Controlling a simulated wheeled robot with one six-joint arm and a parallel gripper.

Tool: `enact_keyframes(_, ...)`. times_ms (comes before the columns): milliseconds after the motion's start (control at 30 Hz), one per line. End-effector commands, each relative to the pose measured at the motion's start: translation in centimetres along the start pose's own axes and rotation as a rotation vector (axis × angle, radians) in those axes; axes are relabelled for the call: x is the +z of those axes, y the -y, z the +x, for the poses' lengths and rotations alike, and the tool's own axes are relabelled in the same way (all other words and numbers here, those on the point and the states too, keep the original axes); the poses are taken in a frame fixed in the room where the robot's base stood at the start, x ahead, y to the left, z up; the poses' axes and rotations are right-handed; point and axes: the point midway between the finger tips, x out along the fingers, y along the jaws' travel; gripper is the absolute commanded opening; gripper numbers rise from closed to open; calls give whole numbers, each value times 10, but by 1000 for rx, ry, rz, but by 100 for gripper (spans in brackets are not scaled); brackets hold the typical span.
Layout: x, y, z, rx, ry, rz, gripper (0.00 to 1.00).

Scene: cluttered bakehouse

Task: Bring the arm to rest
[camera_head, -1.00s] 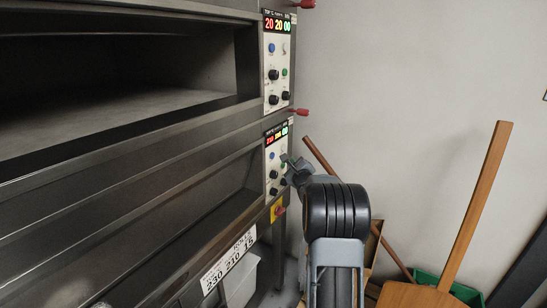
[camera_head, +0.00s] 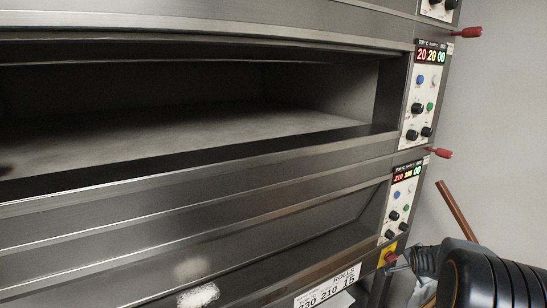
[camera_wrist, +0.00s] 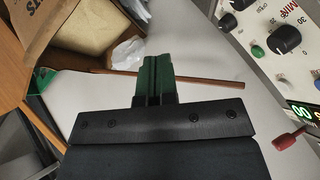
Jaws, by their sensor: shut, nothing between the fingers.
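My gripper (camera_wrist: 157,78) shows in the wrist view with its two dark green fingers together and nothing between them. In the head view my arm is at the lower right corner, partly cut off by the frame. Its grey end is just below the lower control panel (camera_head: 402,200) of the deck oven (camera_head: 180,170). The fingers are too small there to make out. I cannot tell how far the arm is from the oven front.
Red handles (camera_head: 467,32) stick out from the oven's right edge; one shows at right in the wrist view (camera_wrist: 290,139). A wooden pole (camera_head: 456,211) leans near the wall. A cardboard box (camera_wrist: 57,30) and plastic bag (camera_wrist: 127,52) are at upper left. The upper oven deck is open.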

Motion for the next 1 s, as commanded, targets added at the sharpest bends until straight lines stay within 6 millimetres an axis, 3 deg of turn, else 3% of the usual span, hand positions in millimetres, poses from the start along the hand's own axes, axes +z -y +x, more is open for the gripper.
enact_keyframes(133,65,-21,-66,145,215,-457,0)
enact_keyframes(300,144,-51,-163,153,520,-945,0)
enact_keyframes(400,176,-66,-208,106,627,-1113,0)
enact_keyframes(500,195,-73,-239,56,658,-1181,0)
enact_keyframes(733,209,-62,-274,-65,589,-1255,0)
enact_keyframes(1000,212,-56,-281,-100,574,-1282,0)
